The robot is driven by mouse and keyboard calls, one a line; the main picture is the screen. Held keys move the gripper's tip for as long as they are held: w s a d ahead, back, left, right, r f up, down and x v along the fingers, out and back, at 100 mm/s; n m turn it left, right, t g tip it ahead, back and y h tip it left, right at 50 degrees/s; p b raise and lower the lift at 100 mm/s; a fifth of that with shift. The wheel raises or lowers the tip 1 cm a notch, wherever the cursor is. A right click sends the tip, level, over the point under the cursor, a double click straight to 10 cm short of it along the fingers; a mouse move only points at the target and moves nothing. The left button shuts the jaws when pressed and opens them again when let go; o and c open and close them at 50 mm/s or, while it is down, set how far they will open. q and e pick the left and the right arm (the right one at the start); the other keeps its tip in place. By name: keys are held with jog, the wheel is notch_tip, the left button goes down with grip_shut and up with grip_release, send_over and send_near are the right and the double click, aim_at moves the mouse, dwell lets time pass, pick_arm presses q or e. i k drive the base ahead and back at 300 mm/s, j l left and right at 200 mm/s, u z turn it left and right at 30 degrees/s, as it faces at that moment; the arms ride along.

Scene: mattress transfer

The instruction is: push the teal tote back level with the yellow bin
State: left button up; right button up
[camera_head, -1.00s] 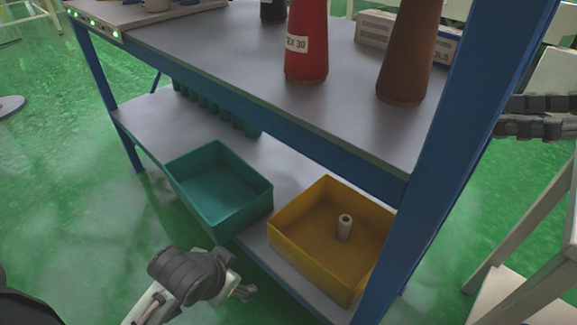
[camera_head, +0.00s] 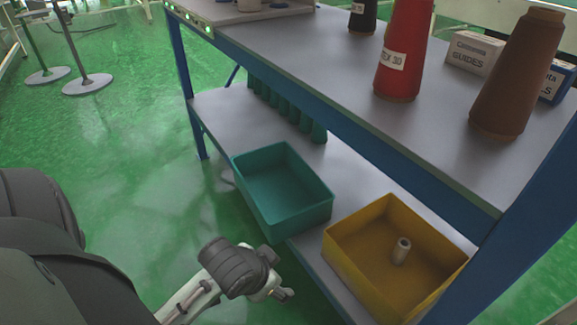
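The teal tote (camera_head: 318,213) is an open, empty box on the lower shelf of the blue-framed bench. Its near corner sticks out past the shelf's front edge. The yellow bin (camera_head: 345,262) stands to its right on the same shelf, with a small pale cylinder (camera_head: 401,251) inside. The tote sits farther out over the front edge than the bin. My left gripper (camera_head: 284,293) is below and in front of the tote, close to the shelf edge and apparently apart from the tote. Its fingers are small and partly hidden, so their opening is unclear. My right gripper is out of view.
The lower shelf (camera_head: 225,112) has bare room behind the tote, with a row of dark green cylinders (camera_head: 290,112) at its back. The upper shelf (camera_head: 330,65) overhangs and carries a red cone (camera_head: 404,50), a brown cone (camera_head: 517,75) and boxes. A blue post (camera_head: 515,235) stands right of the bin.

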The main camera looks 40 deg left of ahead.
aim_at(287, 198)
jog(key=k+j+u, duration=0.1)
jog(key=j+u, duration=0.2)
jog(key=k+j+u, duration=0.1)
jog(key=j+u, duration=0.2)
jog(key=i+j+u, duration=0.1)
jog(key=i+u, duration=0.15)
jog(key=i, duration=0.25)
